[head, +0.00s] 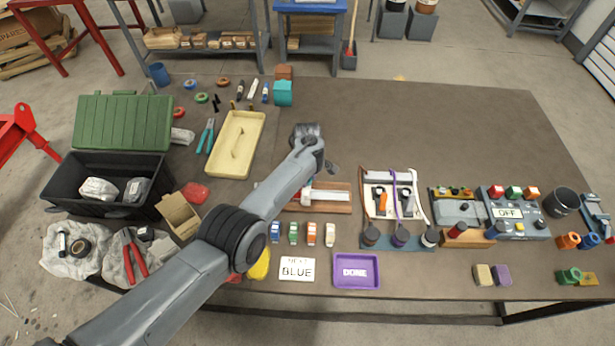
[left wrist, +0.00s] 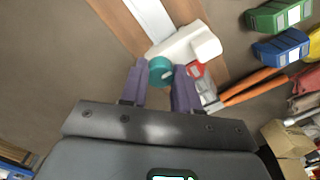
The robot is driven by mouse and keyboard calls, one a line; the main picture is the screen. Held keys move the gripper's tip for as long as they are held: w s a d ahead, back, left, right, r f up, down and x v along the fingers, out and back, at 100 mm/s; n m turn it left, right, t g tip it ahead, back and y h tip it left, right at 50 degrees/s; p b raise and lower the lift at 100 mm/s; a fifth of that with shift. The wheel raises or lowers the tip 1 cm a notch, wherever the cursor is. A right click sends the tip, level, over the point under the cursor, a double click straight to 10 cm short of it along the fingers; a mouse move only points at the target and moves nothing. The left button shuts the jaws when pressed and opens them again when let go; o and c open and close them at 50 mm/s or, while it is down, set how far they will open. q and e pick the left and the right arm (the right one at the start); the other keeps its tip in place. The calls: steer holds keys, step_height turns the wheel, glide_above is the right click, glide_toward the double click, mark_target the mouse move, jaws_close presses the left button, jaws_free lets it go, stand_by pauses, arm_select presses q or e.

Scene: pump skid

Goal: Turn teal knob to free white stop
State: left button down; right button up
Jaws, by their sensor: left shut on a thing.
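The teal knob (left wrist: 160,70) sits between the two purple fingers of my left gripper (left wrist: 160,82) in the left wrist view, and the fingers are shut on it. The white stop (left wrist: 187,44) is a white block just beyond the knob, lying across a pale rail (left wrist: 152,16) on a brown wooden board (left wrist: 122,22). In the head view the board (head: 335,206) shows beside my left wrist, which hides the knob and the fingertips. My right gripper is in neither view.
A red part (left wrist: 196,69) and an orange-handled tool (left wrist: 252,86) lie close to the gripper. Green (left wrist: 278,15) and blue (left wrist: 281,46) blocks stand to the right. In the head view a purple DONE tray (head: 357,285) and a BLUE card (head: 297,281) lie in front of the board.

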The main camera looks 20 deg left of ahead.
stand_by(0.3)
arm_select(q)
steer(key=c, duration=0.8)
jaws_free()
step_height(320, 180, up, 9)
steer(key=p, duration=0.4)
steer(key=shift+r, duration=0.9)
